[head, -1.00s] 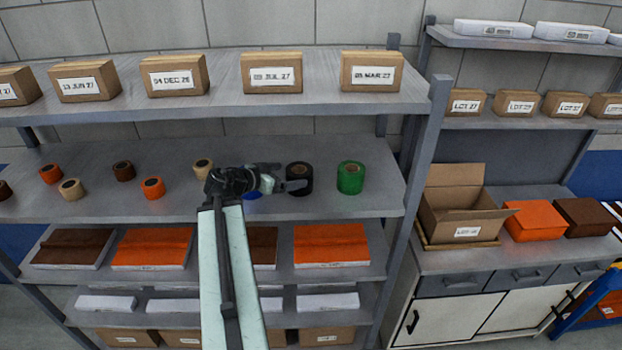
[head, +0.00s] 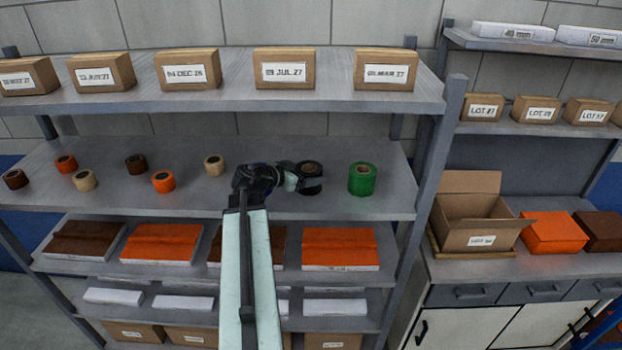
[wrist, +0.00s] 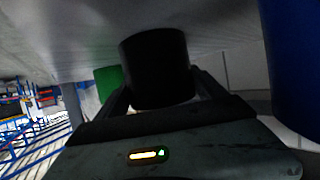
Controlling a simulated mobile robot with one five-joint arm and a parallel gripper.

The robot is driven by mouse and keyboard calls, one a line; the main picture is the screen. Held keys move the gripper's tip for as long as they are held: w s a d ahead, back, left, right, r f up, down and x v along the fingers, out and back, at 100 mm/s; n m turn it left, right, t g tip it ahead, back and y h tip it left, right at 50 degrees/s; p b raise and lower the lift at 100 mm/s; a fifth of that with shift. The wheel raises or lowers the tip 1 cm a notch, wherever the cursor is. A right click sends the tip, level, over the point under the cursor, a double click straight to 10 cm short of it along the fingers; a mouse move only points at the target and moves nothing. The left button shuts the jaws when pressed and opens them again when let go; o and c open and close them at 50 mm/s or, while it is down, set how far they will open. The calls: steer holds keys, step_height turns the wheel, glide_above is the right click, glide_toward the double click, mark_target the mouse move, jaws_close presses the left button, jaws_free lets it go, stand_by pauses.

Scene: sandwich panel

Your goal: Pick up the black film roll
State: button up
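The black film roll (head: 310,176) stands on the middle shelf, left of the green roll (head: 363,179). My gripper (head: 304,179) is level with it and reaches it from the left in the head view, partly covering it. In the wrist view, which looks upside down, the black roll (wrist: 155,66) is dark and sits between my two fingers (wrist: 160,88), one on each side. The fingers are apart; I see no clear grip on the roll. The roll appears to rest on the shelf.
A blue roll (wrist: 293,60) is close beside my gripper in the wrist view. Orange, brown and beige rolls, such as the orange one (head: 163,182), stand further left on the shelf (head: 330,208). The upper shelf (head: 330,97) with labelled boxes lies above.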

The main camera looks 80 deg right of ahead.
steer(key=shift+s, duration=0.25)
steer(key=c, duration=0.9)
